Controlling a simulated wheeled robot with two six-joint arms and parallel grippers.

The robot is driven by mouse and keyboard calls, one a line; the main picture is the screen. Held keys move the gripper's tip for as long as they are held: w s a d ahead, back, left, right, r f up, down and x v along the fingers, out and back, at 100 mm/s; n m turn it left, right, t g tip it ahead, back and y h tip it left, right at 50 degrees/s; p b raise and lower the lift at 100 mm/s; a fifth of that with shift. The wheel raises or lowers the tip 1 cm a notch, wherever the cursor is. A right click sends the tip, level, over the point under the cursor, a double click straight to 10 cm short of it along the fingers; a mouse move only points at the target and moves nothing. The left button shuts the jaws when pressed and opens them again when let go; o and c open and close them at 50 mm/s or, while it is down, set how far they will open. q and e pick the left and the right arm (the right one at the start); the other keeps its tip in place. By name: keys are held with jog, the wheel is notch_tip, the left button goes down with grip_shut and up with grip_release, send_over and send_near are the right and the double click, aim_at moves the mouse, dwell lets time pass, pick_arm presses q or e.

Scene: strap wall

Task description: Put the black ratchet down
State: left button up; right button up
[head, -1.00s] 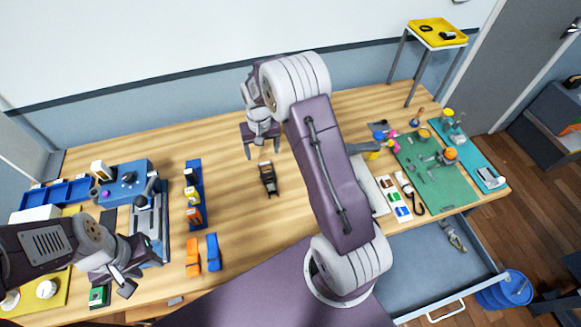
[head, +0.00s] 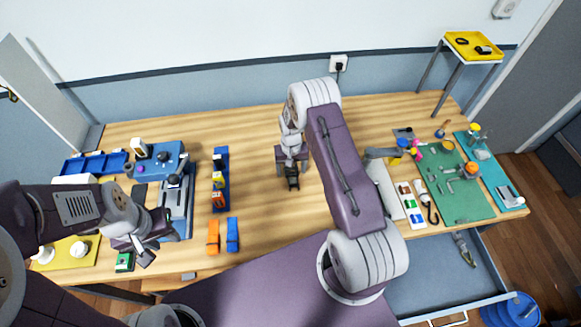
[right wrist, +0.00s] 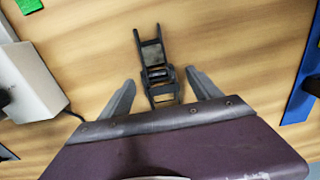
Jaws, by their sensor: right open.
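The black ratchet (head: 292,184) lies on the wooden table near its middle. In the right wrist view the ratchet (right wrist: 154,68) shows as a dark frame with two prongs pointing away from me. My right gripper (head: 291,168) is right behind it in the head view. In the right wrist view its two fingers (right wrist: 158,92) are spread, one on each side of the ratchet's near end, with gaps between. My left gripper (head: 150,252) is at the table's left front, near a green block; its jaw opening is unclear.
A blue rack (head: 220,160) with coloured pieces stands left of the ratchet, with orange (head: 213,237) and blue (head: 232,235) pieces in front. A grey-white panel (head: 384,190) and green mat (head: 458,192) lie right. The table around the ratchet is clear.

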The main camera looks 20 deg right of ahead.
aim_at(292, 170)
jog(key=shift+w+d+f, duration=0.15)
jog(key=shift+w+f, duration=0.05)
jog(key=shift+f, duration=0.1)
jog(key=shift+s+r, duration=0.1)
jog(key=shift+s, duration=0.05)
jog(key=c, duration=1)
grip_shut()
jog(key=shift+r+b, duration=0.3)
jog(key=shift+r, duration=0.25)
notch_tip(292, 170, up, 3)
jog(key=shift+r+b, duration=0.1)
jog(key=shift+b, duration=0.45)
jog(key=s+d+r+b, duration=0.2)
jog(key=s+d+r, duration=0.3)
jog(key=s, duration=0.5)
jog(key=shift+d+r, duration=0.35)
jog(key=shift+r, duration=0.5)
